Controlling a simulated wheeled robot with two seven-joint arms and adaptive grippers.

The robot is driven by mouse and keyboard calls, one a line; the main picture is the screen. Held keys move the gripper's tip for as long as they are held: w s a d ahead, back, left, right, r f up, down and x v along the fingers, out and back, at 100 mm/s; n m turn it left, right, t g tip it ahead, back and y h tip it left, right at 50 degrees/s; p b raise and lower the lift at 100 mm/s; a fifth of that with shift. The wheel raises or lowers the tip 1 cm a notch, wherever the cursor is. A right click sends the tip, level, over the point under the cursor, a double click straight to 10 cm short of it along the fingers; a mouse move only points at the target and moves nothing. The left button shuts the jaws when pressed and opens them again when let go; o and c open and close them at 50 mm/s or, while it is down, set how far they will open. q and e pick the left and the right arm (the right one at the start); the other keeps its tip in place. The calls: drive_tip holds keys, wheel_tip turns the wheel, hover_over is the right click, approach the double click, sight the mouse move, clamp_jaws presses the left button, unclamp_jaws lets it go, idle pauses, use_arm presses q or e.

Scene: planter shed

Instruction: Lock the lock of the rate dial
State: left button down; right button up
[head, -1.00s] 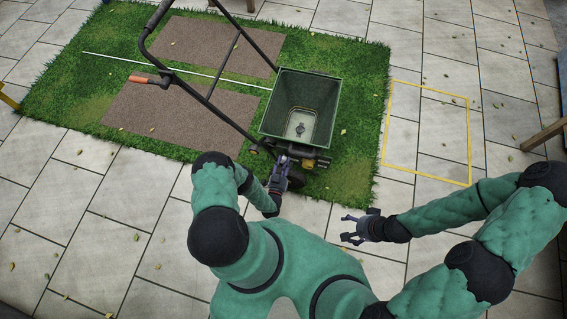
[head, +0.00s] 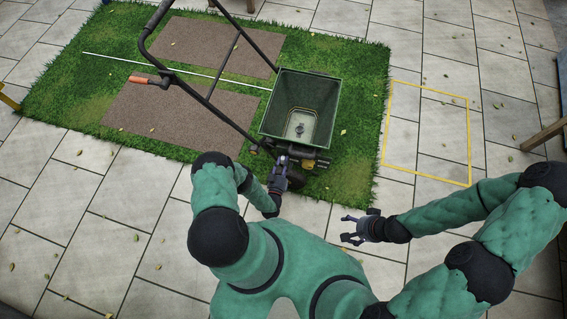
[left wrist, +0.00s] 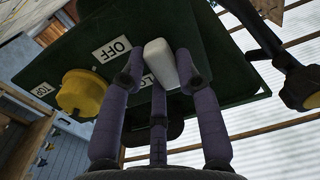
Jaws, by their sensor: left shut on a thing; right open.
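The green spreader (head: 290,115) stands on the grass mat. In the left wrist view, its dark green panel (left wrist: 195,25) carries a yellow dial (left wrist: 82,93) and a white lock lever (left wrist: 158,52). An "OFF" label (left wrist: 112,48) is beside the lever, and a second label (left wrist: 148,80) is partly hidden by my fingers. My left gripper (head: 284,160) is at the spreader's near side. In the left wrist view its fingers (left wrist: 160,82) are closed around the white lever. My right gripper (head: 352,229) is open and empty over the paving, apart from the spreader.
The spreader's black handle frame (head: 200,90) with an orange grip (head: 150,80) extends to the left. A yellow outlined rectangle (head: 468,140) on the paving at right is empty. A wooden leg (head: 545,135) stands at the right edge. The front paving is clear.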

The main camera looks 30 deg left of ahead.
use_arm(q)
drive_tip(key=c, duration=0.9)
unclamp_jaws()
drive_tip(key=shift+s, duration=0.1)
drive_tip(key=v, duration=1.2)
